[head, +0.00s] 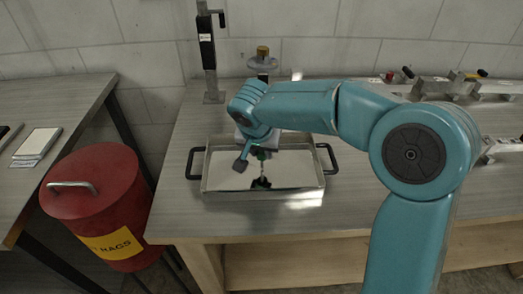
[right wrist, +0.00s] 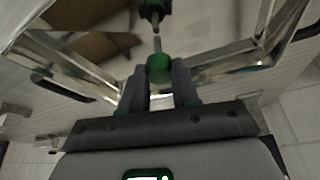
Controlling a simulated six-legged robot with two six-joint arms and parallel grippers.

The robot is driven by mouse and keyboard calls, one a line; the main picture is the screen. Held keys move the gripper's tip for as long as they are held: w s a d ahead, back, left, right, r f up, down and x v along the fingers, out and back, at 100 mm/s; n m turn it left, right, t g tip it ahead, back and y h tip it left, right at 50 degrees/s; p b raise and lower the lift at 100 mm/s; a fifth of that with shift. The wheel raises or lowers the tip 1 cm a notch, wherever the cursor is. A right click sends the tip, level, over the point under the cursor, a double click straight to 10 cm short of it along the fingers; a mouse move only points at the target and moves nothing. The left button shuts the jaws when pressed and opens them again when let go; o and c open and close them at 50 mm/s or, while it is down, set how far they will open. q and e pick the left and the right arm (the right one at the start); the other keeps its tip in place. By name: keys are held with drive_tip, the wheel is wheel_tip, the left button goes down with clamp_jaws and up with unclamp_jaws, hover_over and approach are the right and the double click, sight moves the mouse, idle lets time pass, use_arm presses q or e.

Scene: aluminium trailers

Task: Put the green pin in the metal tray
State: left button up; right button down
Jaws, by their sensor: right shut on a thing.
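The metal tray (head: 222,178) is a shallow, shiny rectangular pan with two black handles, standing on the bench. My right gripper (head: 252,160) is over the tray, pointing down into it. It is shut on the green pin (right wrist: 159,68), which shows between the two fingers (right wrist: 160,88) in the right wrist view. The pin's grey tip points at the tray floor, where its mirror image shows with a small gap between. In the head view the green pin (head: 261,154) is small and partly hidden by the gripper. My left gripper is not in view.
A stand with a black upright (head: 207,50) and a brass-topped device (head: 263,62) are behind the tray. Metal fixtures (head: 450,84) lie at the back right. A red bin (head: 95,190) stands left of the bench. The bench front is clear.

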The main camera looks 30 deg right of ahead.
drive_tip(key=shift+f, duration=0.15)
drive_tip(key=c, duration=0.8)
unclamp_jaws()
drive_tip(key=shift+c, duration=0.2)
drive_tip(key=shift+r, duration=0.25)
drive_tip(key=p+v, duration=0.1)
drive_tip(key=v, duration=1)
drive_tip(key=shift+a+r, duration=0.2)
drive_tip(key=shift+r, duration=0.15)
drive_tip(key=shift+s, duration=0.25)
